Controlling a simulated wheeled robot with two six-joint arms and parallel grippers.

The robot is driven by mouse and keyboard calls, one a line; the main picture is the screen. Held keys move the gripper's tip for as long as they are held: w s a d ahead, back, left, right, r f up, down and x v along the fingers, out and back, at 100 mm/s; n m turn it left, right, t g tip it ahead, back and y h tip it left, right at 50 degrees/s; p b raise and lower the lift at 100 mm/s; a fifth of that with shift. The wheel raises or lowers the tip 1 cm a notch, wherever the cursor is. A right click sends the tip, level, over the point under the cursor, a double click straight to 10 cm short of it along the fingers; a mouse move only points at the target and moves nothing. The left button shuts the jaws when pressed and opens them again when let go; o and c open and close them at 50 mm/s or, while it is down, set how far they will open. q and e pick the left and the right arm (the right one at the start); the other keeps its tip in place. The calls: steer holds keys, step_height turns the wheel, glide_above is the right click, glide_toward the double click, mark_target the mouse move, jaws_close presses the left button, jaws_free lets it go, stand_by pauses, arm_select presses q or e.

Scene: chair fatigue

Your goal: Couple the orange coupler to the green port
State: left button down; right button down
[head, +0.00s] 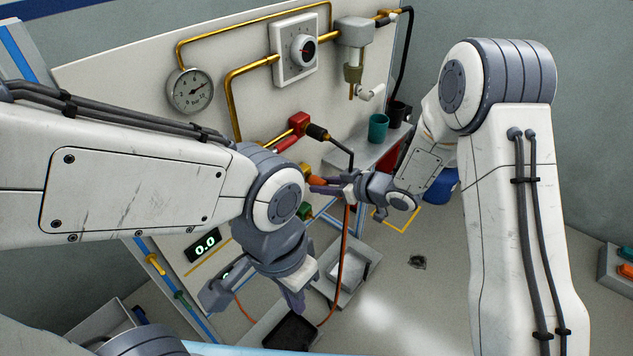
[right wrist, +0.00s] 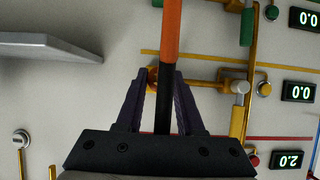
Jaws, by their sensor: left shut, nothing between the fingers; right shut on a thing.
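My right gripper (head: 328,186) is shut on the orange coupler (head: 317,181), close to the panel in the head view. In the right wrist view the orange coupler (right wrist: 172,30) runs up and away, and its black part lies between the purple fingers (right wrist: 157,92). A green block (head: 305,210), which looks like the green port, shows on the panel just below the coupler, partly hidden by my left arm. The coupler is apart from it. My left gripper (head: 293,297) is shut and empty, lower, above the grey trays.
A red fitting (head: 300,123) with a black plug is on the panel above. A shelf (head: 362,150) with a teal cup (head: 378,128) stands close to my right forearm. An orange hose (head: 345,240) hangs below my right gripper. Open floor lies to the right.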

arm_select(q)
steer(key=shift+r, duration=0.25)
arm_select(e)
steer(key=shift+s+d, duration=0.85)
steer(key=shift+d, duration=0.3)
arm_select(q)
steer(key=shift+r+p, duration=0.25)
steer(key=shift+p, duration=0.2)
arm_select(e)
steer(key=s+d, duration=0.2)
steer(key=d, duration=0.1)
steer(key=shift+s+d, duration=0.1)
steer(key=shift+s, duration=0.1)
